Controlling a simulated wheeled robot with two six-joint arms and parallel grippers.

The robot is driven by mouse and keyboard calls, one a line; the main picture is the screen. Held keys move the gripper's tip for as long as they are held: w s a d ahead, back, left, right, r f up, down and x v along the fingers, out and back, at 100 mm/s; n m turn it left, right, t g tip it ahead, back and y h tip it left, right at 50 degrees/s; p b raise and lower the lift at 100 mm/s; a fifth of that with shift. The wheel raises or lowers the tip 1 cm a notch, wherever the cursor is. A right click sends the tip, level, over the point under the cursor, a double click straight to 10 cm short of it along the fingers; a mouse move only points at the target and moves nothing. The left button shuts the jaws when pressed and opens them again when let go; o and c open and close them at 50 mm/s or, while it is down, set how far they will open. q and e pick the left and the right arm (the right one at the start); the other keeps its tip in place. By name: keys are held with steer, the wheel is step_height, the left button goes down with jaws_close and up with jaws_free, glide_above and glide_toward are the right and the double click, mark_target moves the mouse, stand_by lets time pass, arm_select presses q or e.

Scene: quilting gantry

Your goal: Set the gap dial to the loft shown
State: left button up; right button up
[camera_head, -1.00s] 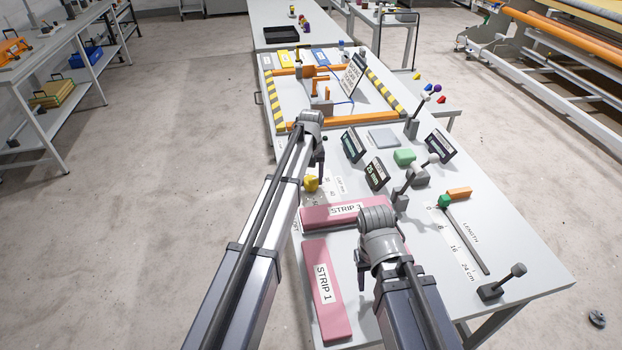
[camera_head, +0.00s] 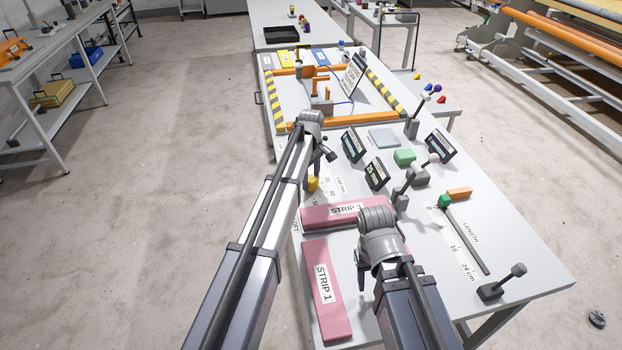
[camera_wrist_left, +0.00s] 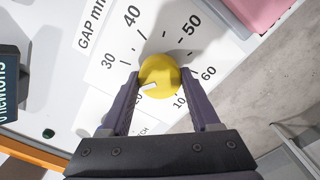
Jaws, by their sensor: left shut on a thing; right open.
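The gap dial has a yellow knob (camera_wrist_left: 159,76) with a white pointer mark, on a printed scale (camera_wrist_left: 120,43) marked GAP mm. My left gripper (camera_wrist_left: 166,92) is shut on the knob, one finger on each side. The pointer faces down-left, near the 20, which a finger partly hides. A small dark display (camera_head: 376,173) on the table appears to read 25 mm.
Pink strips labelled STRIP 1 (camera_head: 325,290) and STRIP 3 (camera_head: 325,216) lie near the dial. A LENGTH slider (camera_head: 468,240) and several levers stand on the right. A dark display (camera_wrist_left: 8,85) stands beside the dial in the wrist view.

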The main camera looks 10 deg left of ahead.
mark_target(311, 179)
arm_select(q)
steer(key=shift+n, duration=0.5)
steer(key=o, duration=1.4)
steer(key=shift+c, duration=0.2)
steer(key=shift+r, duration=0.1)
step_height(311, 179, up, 8)
steer(key=p, duration=0.8)
arm_select(e)
step_height(311, 179, up, 8)
arm_select(q)
steer(key=shift+f, duration=0.2)
arm_select(e)
steer(key=shift+f, duration=0.15)
